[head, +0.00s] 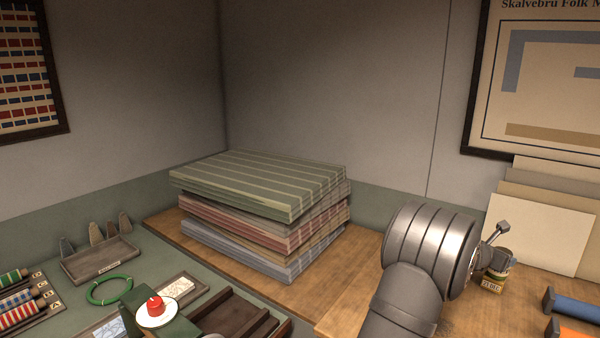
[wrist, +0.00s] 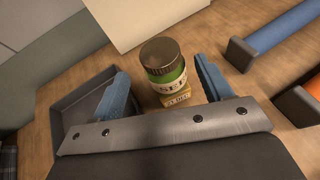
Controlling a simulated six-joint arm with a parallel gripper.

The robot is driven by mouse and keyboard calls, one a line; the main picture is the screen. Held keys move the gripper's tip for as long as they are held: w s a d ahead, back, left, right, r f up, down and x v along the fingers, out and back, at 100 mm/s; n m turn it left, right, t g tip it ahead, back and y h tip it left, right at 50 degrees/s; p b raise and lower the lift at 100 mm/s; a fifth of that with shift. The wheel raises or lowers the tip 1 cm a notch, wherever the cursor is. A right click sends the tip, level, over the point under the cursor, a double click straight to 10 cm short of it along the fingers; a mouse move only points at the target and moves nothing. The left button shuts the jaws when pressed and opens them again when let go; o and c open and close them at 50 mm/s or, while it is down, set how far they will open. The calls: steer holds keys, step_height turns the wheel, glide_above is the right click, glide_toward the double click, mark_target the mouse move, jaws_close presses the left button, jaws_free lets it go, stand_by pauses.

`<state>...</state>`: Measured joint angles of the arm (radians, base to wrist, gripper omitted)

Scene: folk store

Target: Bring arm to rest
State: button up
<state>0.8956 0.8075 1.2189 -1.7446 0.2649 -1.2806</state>
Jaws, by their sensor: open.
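My arm (head: 430,250) reaches in over the wooden counter at the right of the head view, where its big grey joint hides most of my gripper. In the wrist view my gripper (wrist: 165,86) is open, with its two blue fingers apart. A small jar (wrist: 163,56) with a dark lid and a green and white label shows between the fingers, with a gap on each side. It is upright, at a small yellow block (wrist: 177,98) with lettering. The jar also shows in the head view (head: 498,262), just right of my arm. I cannot tell how far the fingertips are from it.
A stack of folded striped cloths (head: 265,215) stands left of my arm. A grey tray (wrist: 75,100) lies beside the left finger. Blue (head: 577,308) and orange rolls lie at the right. Pale boards (head: 540,230) lean on the wall. A green bench with small items is at left.

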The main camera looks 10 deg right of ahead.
mark_target(506, 249)
steer(key=x, duration=0.6)
steer(key=shift+d+f, duration=0.15)
steer(key=shift+d, duration=0.1)
steer(key=shift+a+r, duration=0.15)
steer(key=shift+r, duration=2.1)
steer(key=s+r, duration=0.7)
steer(key=s, duration=0.5)
steer(key=s+a+f+m+g, duration=0.1)
steer(key=s+f+m+g, duration=0.1)
steer(key=s, duration=0.9)
steer(key=shift+a+f+m+g+h, duration=0.2)
steer(key=shift+f+m+g+h, duration=0.25)
steer(key=shift+f, duration=0.8)
steer(key=shift+s, duration=0.1)
